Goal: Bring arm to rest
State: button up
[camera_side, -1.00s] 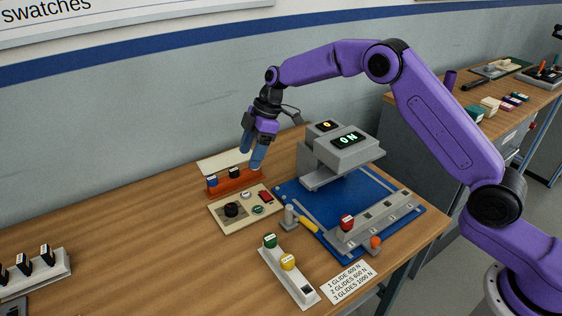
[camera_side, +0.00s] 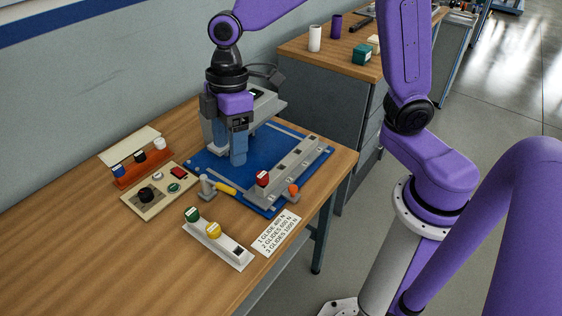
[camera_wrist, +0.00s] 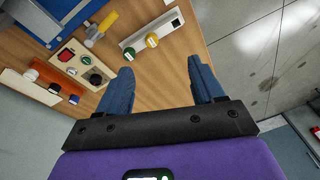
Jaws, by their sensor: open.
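My gripper (camera_side: 238,152) hangs fingers-down in front of the grey test machine (camera_side: 215,130) and hides part of it in the side view. In the wrist view its two blue fingers (camera_wrist: 162,72) are spread apart with nothing between them. The machine stands on a blue base plate (camera_side: 205,165); a grey rail on it holds a red-topped glide (camera_side: 262,179). The gripper looks clear of the table, but its exact height is hard to tell.
An orange rack (camera_side: 128,183) holds blue, black and white pieces. A control panel (camera_side: 160,204), a pale tray (camera_side: 240,258) with green and yellow glides, and a label card (camera_side: 272,242) lie nearby. A second bench (camera_side: 310,62) stands behind. The table's front left is clear.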

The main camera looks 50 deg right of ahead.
jog(key=s+d, duration=0.7)
jog(key=s, duration=0.2)
jog(key=s+d+f+m+h, duration=0.1)
jog(key=s+d, duration=0.5)
jog(key=s, duration=0.4)
jog(key=shift+s+d+f+t+h, duration=0.2)
jog(key=shift+d+t+h, duration=0.1)
jog(key=shift+d+t, duration=0.1)
